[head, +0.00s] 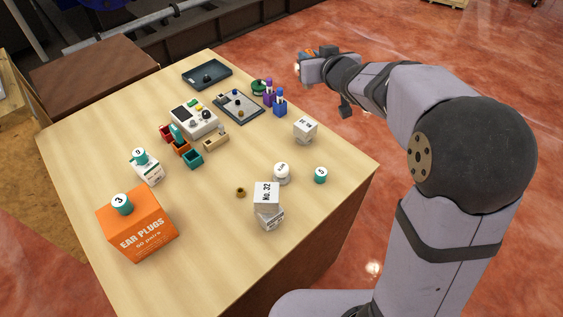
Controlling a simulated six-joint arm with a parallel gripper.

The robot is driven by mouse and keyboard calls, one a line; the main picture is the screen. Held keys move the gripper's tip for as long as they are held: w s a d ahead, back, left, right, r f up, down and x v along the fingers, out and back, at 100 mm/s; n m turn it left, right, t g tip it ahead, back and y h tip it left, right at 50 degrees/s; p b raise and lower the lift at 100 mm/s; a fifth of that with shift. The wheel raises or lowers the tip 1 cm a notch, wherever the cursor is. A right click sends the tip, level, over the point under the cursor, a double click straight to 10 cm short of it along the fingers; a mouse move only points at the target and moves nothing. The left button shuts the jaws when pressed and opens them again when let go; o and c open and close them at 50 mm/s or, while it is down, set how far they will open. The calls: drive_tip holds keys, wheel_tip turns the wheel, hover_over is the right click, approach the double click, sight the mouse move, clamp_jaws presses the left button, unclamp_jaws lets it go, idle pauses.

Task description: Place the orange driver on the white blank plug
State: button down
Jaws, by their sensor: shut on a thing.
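My gripper (312,66) is at the far end of my arm, raised beyond the table's right edge, seen mostly from behind. A small orange and blue piece shows at its tip; this looks like the orange driver (307,53), held in the shut jaws and mostly hidden. I cannot pick out the white blank plug for certain. A grey tray (251,118) with small dark, blue and light parts lies at the table's back right, left of and below my gripper in the picture. My gripper is apart from everything on the table.
A white device (194,122), small red, orange and teal bins, and purple and blue bottles (280,106) stand near the tray. A dark tray (207,75) lies at the back. An orange ear plug box (138,226) and stacked white boxes (266,196) stand in front.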

drive_tip(key=s+d, duration=0.3)
drive_tip(key=s+a+f+n+g+y, duration=0.4)
drive_tip(key=s+a+f+n+y, duration=0.2)
drive_tip(key=s+a, duration=0.5)
drive_tip(key=shift+s+d+f, duration=0.2)
drive_tip(key=shift+f, duration=1.5)
drive_tip(key=shift+s+d+f, duration=0.15)
drive_tip(key=shift+d+f, duration=0.05)
drive_tip(key=shift+f, duration=1.5)
drive_tip(key=shift+s+d+f, duration=0.2)
drive_tip(key=shift+f, duration=1.5)
drive_tip(key=shift+f, duration=0.2)
drive_tip(key=c, duration=1.7)
unclamp_jaws()
drive_tip(key=shift+r, duration=0.2)
